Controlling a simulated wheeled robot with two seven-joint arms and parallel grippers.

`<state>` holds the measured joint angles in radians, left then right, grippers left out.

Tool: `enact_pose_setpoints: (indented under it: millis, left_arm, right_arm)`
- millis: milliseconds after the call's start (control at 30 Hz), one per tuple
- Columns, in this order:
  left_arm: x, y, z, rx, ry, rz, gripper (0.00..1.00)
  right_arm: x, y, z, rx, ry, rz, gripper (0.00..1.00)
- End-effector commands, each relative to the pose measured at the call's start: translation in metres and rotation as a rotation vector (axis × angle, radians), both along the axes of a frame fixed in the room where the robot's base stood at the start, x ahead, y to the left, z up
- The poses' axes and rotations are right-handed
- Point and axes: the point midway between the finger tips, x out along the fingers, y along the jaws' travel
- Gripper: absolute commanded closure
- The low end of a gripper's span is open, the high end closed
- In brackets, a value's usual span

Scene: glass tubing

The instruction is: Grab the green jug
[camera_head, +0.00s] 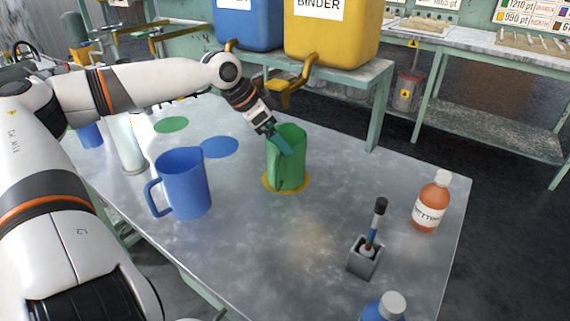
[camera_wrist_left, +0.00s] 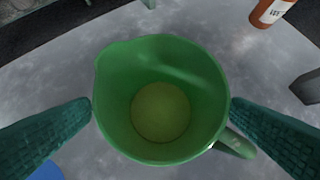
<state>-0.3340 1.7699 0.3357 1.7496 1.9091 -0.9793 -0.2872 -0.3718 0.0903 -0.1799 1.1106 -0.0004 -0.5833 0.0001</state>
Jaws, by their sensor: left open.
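The green jug (camera_head: 290,160) stands upright on a yellow disc (camera_head: 270,184) on the metal table. My left gripper (camera_head: 280,143) reaches down at the jug from the upper left. In the left wrist view the green jug (camera_wrist_left: 160,100) is seen from above, with its handle at the lower right. The open teal fingers of my left gripper (camera_wrist_left: 160,112) appear on either side of the jug's body. I cannot tell whether they touch it. The inside of the jug looks empty, with a yellowish bottom. My right gripper is not in view.
A blue jug (camera_head: 183,183) stands left of the green one. Blue (camera_head: 220,147) and green (camera_head: 171,125) discs lie behind it. A brush in a grey holder (camera_head: 364,258), an orange bottle (camera_head: 430,205) and a blue bottle (camera_head: 384,308) stand to the right. Large containers (camera_head: 331,40) stand behind.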

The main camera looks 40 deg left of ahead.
Motion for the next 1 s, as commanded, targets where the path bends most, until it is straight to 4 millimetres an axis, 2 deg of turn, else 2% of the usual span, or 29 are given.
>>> enact_pose_setpoints:
  millis: [33,233,367,600,633,867,1000]
  left_arm:
    - [0.002,-0.001,-0.010,0.004,0.007,0.000,0.00]
    - [0.016,-0.008,-0.035,0.003,0.006,0.000,0.00]
    - [0.021,-0.011,-0.041,0.001,0.003,0.001,0.00]
    - [0.022,-0.012,-0.042,0.000,0.001,0.001,0.00]
    - [0.022,-0.012,-0.042,0.000,0.001,0.001,0.02]
    - [0.022,-0.011,-0.042,0.000,0.001,0.001,0.38]
    - [0.022,-0.011,-0.041,0.001,0.000,0.001,0.38]
  right_arm:
    - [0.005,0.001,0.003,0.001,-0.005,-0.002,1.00]
    - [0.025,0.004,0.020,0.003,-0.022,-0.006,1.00]
    - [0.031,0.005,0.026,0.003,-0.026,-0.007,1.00]
    - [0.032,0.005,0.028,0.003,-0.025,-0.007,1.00]
    - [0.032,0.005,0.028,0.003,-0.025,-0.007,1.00]
    - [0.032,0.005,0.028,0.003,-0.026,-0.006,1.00]
    - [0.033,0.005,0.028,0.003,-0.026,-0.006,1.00]
